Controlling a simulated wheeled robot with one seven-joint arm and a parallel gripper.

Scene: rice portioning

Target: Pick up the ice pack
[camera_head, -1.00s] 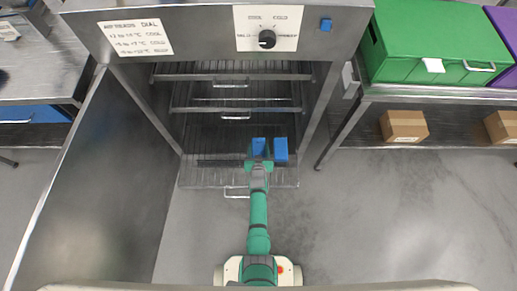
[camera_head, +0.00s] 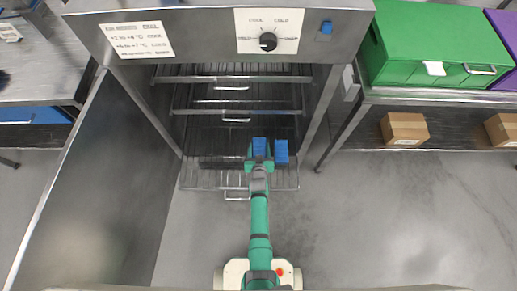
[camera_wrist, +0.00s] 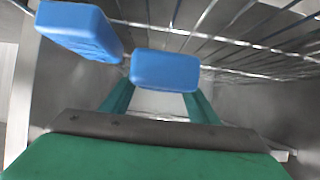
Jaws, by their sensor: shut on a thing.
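Two blue ice packs are at the front of the lowest, pulled-out rack in the open metal cabinet. My gripper (camera_head: 259,164) reaches in from the front and is shut on the left ice pack (camera_head: 259,147). In the wrist view this held pack (camera_wrist: 165,70) sits at the ends of my two green fingers (camera_wrist: 160,96). The other ice pack (camera_head: 281,151) stands just to its right in the head view, and it shows at upper left in the wrist view (camera_wrist: 82,30). I cannot tell whether the held pack is clear of the rack.
The wire rack (camera_head: 190,182) juts out of the cabinet, with more racks above it. The cabinet door (camera_head: 95,190) stands open at left. A dial (camera_head: 268,41) is on the top panel. A bench with a green box (camera_head: 425,45) is at right. The right floor is clear.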

